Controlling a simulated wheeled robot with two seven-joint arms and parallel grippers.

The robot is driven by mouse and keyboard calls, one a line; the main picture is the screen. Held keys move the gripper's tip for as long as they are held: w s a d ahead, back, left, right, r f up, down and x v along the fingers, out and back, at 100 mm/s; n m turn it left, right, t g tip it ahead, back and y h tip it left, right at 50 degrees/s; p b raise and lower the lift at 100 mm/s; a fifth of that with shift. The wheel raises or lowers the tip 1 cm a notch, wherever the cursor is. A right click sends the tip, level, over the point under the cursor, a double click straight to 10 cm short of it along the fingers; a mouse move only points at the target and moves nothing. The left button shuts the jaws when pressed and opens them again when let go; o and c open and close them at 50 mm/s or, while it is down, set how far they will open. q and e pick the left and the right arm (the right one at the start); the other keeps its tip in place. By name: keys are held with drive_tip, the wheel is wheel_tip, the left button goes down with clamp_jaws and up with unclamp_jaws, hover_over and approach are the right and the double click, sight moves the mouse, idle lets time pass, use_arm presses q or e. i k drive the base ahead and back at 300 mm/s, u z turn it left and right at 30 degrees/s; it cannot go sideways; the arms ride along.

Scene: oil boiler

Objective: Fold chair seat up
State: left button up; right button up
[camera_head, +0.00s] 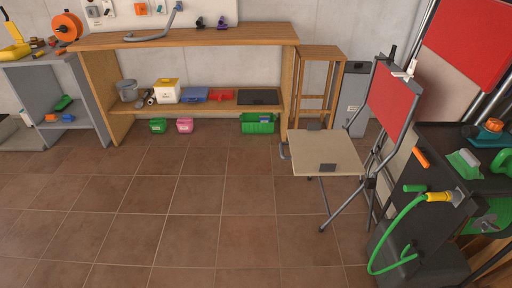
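A folding chair stands right of the middle in the head view. Its beige seat (322,154) is down, roughly level, with a small dark plate near its front edge. Its red backrest (391,99) is upright on grey metal tube legs (337,213), at the right of the seat. Neither of my grippers shows in the head view.
A wooden workbench (190,38) with a loaded lower shelf stands along the back wall. Green and pink bins lie below it. A wooden stool (318,65) stands behind the chair. A dark cart (440,185) with a green hose (393,225) is at right. The tiled floor (170,210) is clear at left and middle.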

sight(315, 151)
drive_tip(key=u, duration=0.15)
drive_tip(key=i, duration=1.5)
drive_tip(key=z, duration=0.6)
drive_tip(key=k, duration=0.55)
drive_tip(key=u, duration=0.25)
drive_tip(key=i, duration=1.6)
drive_tip(key=z, duration=0.85)
